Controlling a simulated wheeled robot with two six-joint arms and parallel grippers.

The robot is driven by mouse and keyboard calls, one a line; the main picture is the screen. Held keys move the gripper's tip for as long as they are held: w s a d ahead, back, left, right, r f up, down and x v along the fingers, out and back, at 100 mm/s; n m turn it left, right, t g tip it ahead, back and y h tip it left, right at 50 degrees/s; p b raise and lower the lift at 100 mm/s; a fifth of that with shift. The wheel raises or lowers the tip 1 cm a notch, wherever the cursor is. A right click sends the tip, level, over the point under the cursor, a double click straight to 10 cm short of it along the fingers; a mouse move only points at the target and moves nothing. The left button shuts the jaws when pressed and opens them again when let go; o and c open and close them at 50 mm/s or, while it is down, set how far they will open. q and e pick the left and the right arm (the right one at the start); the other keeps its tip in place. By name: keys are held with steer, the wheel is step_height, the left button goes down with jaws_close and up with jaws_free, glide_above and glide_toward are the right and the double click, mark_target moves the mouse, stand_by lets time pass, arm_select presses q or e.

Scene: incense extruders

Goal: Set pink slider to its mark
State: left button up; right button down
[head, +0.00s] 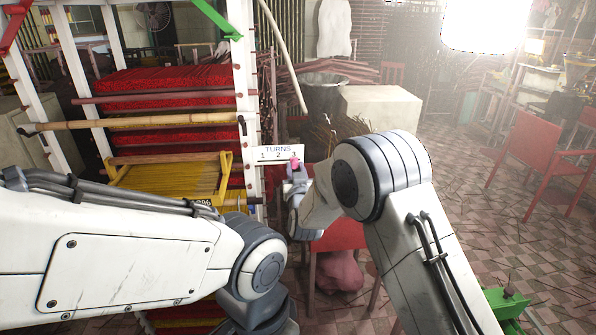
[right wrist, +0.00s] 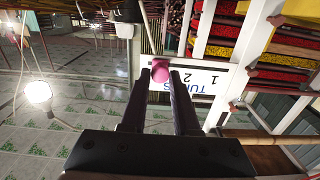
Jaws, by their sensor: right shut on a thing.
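The pink slider (head: 295,163) is a small pink knob at the right end of a white sign (head: 265,155) that reads TURNS with 1, 2 and 3. In the head view it sits at the 3. My right gripper (right wrist: 162,76) is shut on the pink slider (right wrist: 161,67), with one dark finger on each side of it. The sign (right wrist: 205,80) appears upside down in the right wrist view, where 1 and 2 show and the 3 cannot be made out. My left arm crosses the lower left of the head view, but its gripper does not show.
A white-framed rack (head: 246,95) with red and yellow incense bundles stands at the left. A yellow frame (head: 224,176) sits low in it. A red chair (head: 345,236) is below and behind my right arm.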

steer(key=c, duration=0.7)
jaws_free()
steer(key=shift+d, duration=0.4)
steer(key=shift+o, duration=0.2)
steer(key=shift+a, duration=0.1)
steer(key=shift+a, duration=0.1)
steer(key=shift+s, duration=0.25)
steer(key=s+d+b, duration=0.1)
steer(key=s+b, duration=0.2)
steer(key=s, duration=0.6)
steer(key=shift+s+d, duration=0.35)
steer(key=shift+s, duration=0.05)
